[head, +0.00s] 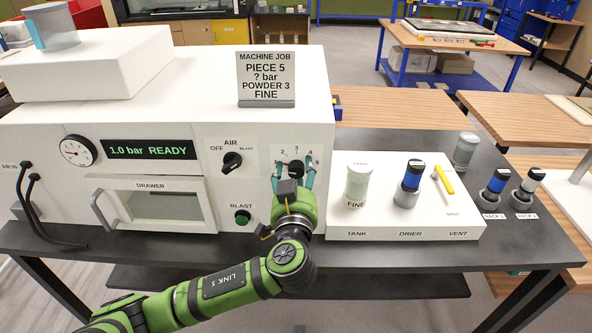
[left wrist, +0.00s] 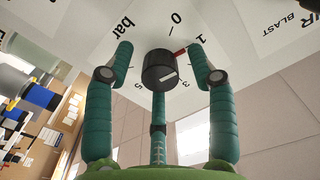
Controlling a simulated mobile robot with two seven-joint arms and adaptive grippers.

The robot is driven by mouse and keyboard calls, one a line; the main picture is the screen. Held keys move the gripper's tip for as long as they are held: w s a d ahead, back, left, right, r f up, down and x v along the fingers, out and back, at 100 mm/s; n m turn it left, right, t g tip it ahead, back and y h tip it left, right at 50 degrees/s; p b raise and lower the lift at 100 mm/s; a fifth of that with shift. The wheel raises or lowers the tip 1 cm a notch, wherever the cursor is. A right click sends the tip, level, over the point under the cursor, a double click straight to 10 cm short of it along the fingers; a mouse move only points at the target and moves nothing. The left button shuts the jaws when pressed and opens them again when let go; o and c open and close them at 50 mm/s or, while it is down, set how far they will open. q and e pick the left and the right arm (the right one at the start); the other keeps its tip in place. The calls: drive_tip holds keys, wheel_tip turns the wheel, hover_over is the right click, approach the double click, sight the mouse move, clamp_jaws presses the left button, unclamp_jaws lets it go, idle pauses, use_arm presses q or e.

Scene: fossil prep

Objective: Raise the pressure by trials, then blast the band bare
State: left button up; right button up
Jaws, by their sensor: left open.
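The pressure knob (head: 296,166) is a dark dial on the white cabinet front, with numbers around it. In the left wrist view the knob (left wrist: 160,70) has a red pointer at the 1. My left gripper (head: 293,175) is open, with one finger on each side of the knob; in the left wrist view both fingers (left wrist: 162,68) appear apart from it. The display (head: 150,149) reads 1.0 bar READY. The job card (head: 266,79) reads piece 5, ? bar, powder 3, fine. The AIR switch (head: 232,162) and green BLAST button (head: 242,217) are left of my gripper. My right gripper is out of view.
The drawer (head: 150,206) with a window looks shut. A white stand (head: 450,222) holds the FINE tank (head: 357,184), a blue-banded drier (head: 409,184) and the yellow vent lever (head: 443,180). More canisters (head: 493,188) stand at the right. Hoses (head: 32,210) hang at the left.

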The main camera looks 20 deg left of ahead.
use_arm(q)
drive_tip(key=shift+c, duration=0.4)
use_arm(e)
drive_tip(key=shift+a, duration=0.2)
use_arm(q)
clamp_jaws()
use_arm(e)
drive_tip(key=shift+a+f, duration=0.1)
use_arm(q)
drive_tip(key=shift+f, duration=0.1)
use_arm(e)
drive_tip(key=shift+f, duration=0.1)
